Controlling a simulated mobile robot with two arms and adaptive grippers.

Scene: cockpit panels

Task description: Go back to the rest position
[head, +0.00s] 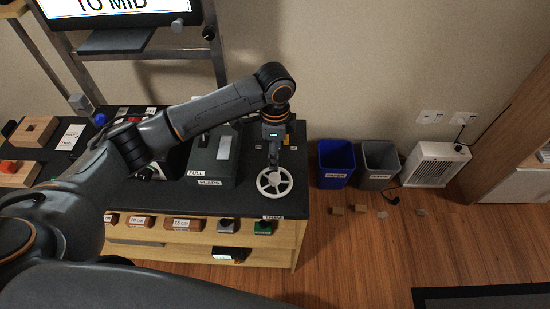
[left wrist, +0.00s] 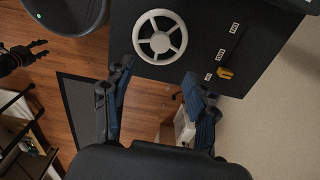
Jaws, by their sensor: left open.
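My left arm reaches in from the left in the head view. Its gripper (head: 273,160) points down just above or behind the white spoked wheel (head: 274,182) on the right end of the dark panel top. In the left wrist view the left gripper's two fingers (left wrist: 158,75) are spread with nothing between them. The white wheel (left wrist: 160,37) shows beyond the fingertips, apart from them. What looks like my right gripper (left wrist: 38,50) is at the left edge of the left wrist view, its fingers apart and empty.
A grey flaps lever box (head: 215,155) stands on the dark console (head: 245,203), left of the wheel. A blue bin (head: 337,165), a grey bin (head: 380,165) and a white heater (head: 435,165) stand by the wall.

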